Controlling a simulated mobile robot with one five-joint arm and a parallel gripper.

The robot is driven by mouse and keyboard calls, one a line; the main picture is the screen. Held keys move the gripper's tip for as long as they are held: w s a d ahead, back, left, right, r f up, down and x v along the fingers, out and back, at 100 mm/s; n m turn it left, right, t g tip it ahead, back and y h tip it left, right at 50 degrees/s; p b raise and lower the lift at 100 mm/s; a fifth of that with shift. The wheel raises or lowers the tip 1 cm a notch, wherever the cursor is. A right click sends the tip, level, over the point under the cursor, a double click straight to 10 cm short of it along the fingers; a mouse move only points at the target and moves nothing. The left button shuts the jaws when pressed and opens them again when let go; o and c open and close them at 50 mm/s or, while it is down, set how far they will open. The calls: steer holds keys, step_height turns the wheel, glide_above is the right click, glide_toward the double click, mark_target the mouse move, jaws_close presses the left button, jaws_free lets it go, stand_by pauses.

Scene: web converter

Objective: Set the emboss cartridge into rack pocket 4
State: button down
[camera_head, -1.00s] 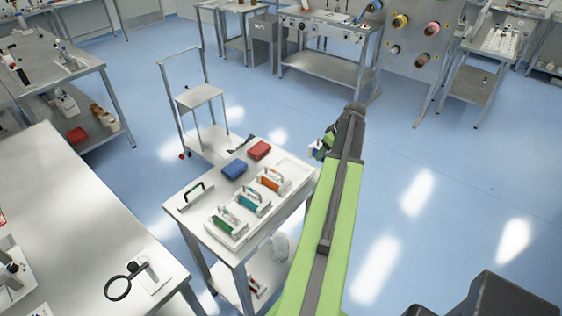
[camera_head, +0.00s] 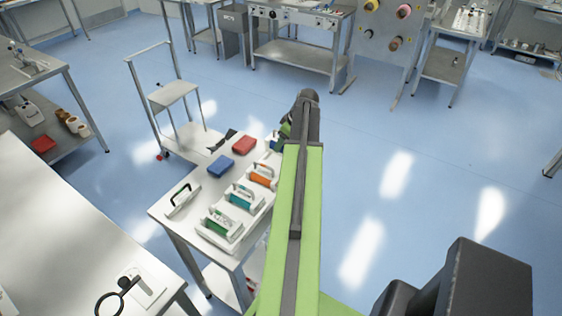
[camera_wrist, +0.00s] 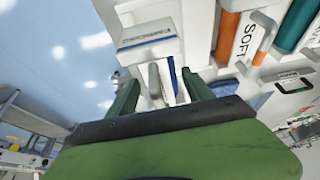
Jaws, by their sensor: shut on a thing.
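My gripper (camera_wrist: 160,92) has green fingers shut on a white and blue piece, which I take to be the emboss cartridge (camera_wrist: 150,42). Its label is not readable. In the head view the cartridge (camera_head: 275,143) shows as a small blue patch beside my gripper (camera_head: 284,132), near the far right end of the cart top. The white rack (camera_head: 250,212) holds a green cartridge (camera_head: 221,224), a teal cartridge (camera_head: 241,196) and an orange cartridge (camera_head: 262,175) in a row. My arm covers the rack's far end. I cannot tell whether the held cartridge touches the rack.
A blue box (camera_head: 220,166) and a red box (camera_head: 244,145) lie on the cart beyond the rack. A white piece with a dark handle (camera_head: 181,197) is at the left edge. A wheeled trolley (camera_head: 174,95) stands behind. Open floor lies to the right.

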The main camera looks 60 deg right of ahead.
steer(key=shift+s+a+f, duration=0.2)
steer(key=shift+a+f, duration=0.35)
steer(key=shift+a, duration=0.3)
step_height(320, 180, down, 4)
steer(key=b, duration=0.4)
steer(key=shift+f+b, duration=0.15)
steer(key=shift+b, duration=0.15)
steer(key=shift+r, duration=0.2)
steer(key=shift+f, duration=0.1)
steer(key=shift+c, duration=2)
jaws_free()
steer(key=shift+r+p, duration=0.45)
steer(key=shift+p, duration=0.1)
steer(key=p+v, duration=1)
steer(key=v, duration=0.1)
steer(key=shift+s+r+p, duration=0.15)
steer(key=shift+r+p, duration=0.15)
steer(key=shift+p, duration=0.05)
steer(key=shift+f, duration=0.15)
